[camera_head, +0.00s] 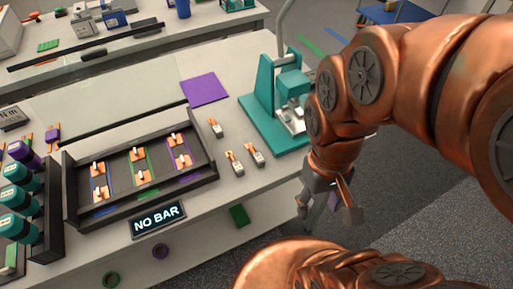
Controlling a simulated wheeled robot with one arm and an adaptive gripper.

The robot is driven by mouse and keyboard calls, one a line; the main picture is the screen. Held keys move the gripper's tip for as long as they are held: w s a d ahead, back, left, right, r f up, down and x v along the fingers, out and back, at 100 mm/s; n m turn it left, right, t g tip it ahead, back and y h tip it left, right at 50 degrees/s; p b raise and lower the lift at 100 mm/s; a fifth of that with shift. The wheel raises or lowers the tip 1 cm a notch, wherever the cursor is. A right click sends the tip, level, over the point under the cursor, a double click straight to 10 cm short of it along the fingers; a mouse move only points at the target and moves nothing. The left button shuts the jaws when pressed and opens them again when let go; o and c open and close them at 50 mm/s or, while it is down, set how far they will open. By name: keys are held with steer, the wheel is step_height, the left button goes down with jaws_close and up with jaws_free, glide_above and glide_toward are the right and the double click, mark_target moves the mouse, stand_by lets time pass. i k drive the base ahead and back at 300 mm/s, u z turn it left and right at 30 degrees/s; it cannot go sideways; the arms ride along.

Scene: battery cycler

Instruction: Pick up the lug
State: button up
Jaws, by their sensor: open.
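Three small grey pieces with copper-coloured tips, which look like lugs, lie on the pale bench right of the black tray: one farther back (215,128), one nearer (234,163), and one to its right (254,154). I cannot tell which is the task's lug. My gripper (328,208) hangs past the bench's right edge, over the grey floor. It points down, open, with nothing seen between its fingers, to the right of the three pieces and apart from them.
A black tray (126,212) holds several copper pieces on coloured strips. A "NO BAR" sign (158,220) sits at the front edge. A teal press (263,90) stands at the bench's right. A purple mat (204,89) lies behind.

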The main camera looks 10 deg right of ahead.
mark_target(258, 158)
steer(key=z, duration=1.3)
steer(key=k, duration=1.45)
steer(key=u, duration=1.75)
steer(key=i, duration=0.5)
steer(key=u, duration=0.05)
